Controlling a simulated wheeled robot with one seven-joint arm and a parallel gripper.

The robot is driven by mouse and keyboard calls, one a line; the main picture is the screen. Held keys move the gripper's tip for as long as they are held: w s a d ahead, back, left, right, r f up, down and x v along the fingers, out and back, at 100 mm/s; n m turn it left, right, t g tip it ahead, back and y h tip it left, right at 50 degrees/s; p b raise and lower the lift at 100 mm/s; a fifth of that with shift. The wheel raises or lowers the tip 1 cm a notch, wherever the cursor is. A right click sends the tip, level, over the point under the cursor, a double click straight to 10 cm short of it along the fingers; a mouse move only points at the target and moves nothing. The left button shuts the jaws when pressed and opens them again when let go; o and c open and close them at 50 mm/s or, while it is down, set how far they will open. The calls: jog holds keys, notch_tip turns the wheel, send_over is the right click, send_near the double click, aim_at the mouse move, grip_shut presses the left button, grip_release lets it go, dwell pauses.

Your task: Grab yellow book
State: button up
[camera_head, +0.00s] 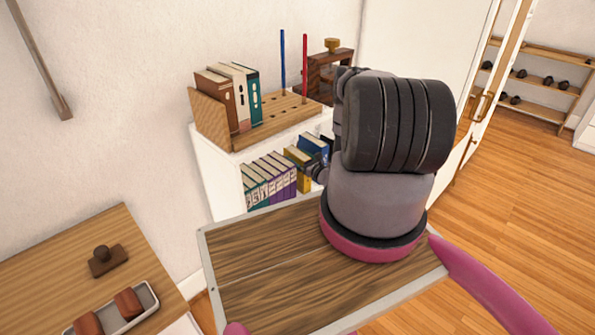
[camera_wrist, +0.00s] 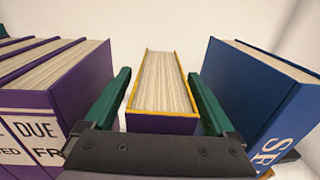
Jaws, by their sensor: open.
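The yellow book (camera_head: 304,181) stands upright on the shelf, between a row of purple and teal books and a blue book. In the wrist view the yellow book (camera_wrist: 163,85) shows yellow cover edges, pale pages and a purple end facing me. My gripper (camera_wrist: 160,76) is open, one green finger on each side of this book, with gaps between fingers and covers. In the head view my gripper (camera_head: 317,167) is at the shelf front by the yellow book, partly hidden by my own arm.
Purple books (camera_wrist: 62,75) stand close left of my left finger, and a blue book (camera_wrist: 250,90) stands close right of my right finger. The white shelf (camera_head: 216,170) carries a wooden rack (camera_head: 212,119) with more books and two rods on top.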

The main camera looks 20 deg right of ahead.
grip_shut()
jog(key=shift+w+r, duration=0.1)
dwell(0.3)
